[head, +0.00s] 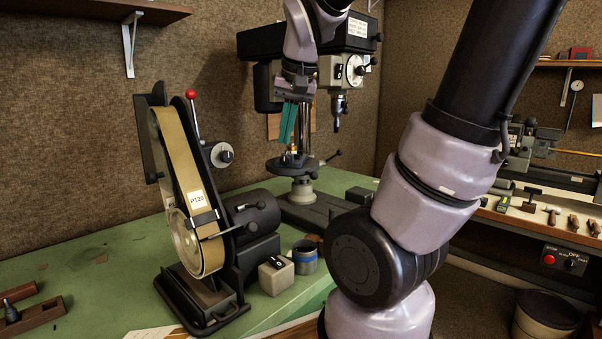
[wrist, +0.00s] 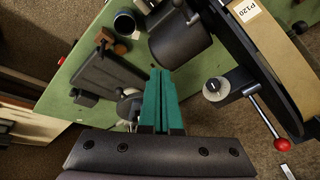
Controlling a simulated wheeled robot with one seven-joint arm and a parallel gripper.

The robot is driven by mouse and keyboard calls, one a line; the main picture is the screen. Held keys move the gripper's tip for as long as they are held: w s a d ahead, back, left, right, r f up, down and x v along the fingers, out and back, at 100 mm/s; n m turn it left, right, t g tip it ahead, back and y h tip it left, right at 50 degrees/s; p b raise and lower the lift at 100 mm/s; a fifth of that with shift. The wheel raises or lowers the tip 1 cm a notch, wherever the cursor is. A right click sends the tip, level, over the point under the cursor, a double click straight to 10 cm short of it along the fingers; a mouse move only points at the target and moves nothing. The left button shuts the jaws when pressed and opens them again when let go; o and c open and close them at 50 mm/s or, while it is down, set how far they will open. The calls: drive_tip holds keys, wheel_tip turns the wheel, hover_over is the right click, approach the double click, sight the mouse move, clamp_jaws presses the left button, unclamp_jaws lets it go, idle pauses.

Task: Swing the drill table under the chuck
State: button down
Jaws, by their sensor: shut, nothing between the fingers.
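The drill press stands on the bench at the back in the head view. Its chuck (head: 337,112) hangs below the drill head (head: 352,70). The small dark drill table (head: 285,165) sits on the column, left of and below the chuck, not beneath it. A small brass-coloured piece (head: 294,149) shows at the table. My gripper (head: 287,141) has teal fingers, pointing down and shut with nothing between them. The fingers look just above or in front of the table; I cannot tell whether they touch it. They also show in the wrist view (wrist: 160,75). The arm hides part of the press.
A belt grinder (head: 180,190) with a red-knobbed lever (head: 191,95) stands left of the press, close to the fingers in the wrist view. A grey block (head: 276,275) and a blue-banded tin (head: 305,258) sit in front. The green bench (head: 85,260) is largely clear at left.

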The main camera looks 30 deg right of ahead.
drive_tip(key=w+d+f+m+g+h, duration=0.1)
drive_tip(key=w+d+f+g+h, duration=0.15)
drive_tip(key=w+f, duration=0.4)
drive_tip(key=h, duration=0.6)
approach(301, 171)
drive_tip(key=shift+m, duration=0.3)
drive_tip(key=shift+s+a+r, duration=0.1)
drive_tip(key=shift+s+a, duration=0.1)
drive_tip(key=shift+a, duration=0.65)
drive_tip(key=shift+s+a, duration=0.25)
drive_tip(key=shift+a, duration=0.6)
drive_tip(key=shift+s+a+r, duration=0.1)
drive_tip(key=shift+s+a, duration=0.1)
drive_tip(key=shift+a, duration=0.65)
drive_tip(key=shift+f, duration=0.1)
drive_tip(key=d+f, duration=0.2)
drive_tip(key=d, duration=0.1)
drive_tip(key=d+f, duration=0.5)
drive_tip(key=shift+d, duration=0.3)
drive_tip(key=shift+s+d+r, duration=0.1)
drive_tip(key=shift+s+d, duration=0.1)
drive_tip(key=shift+d, duration=0.4)
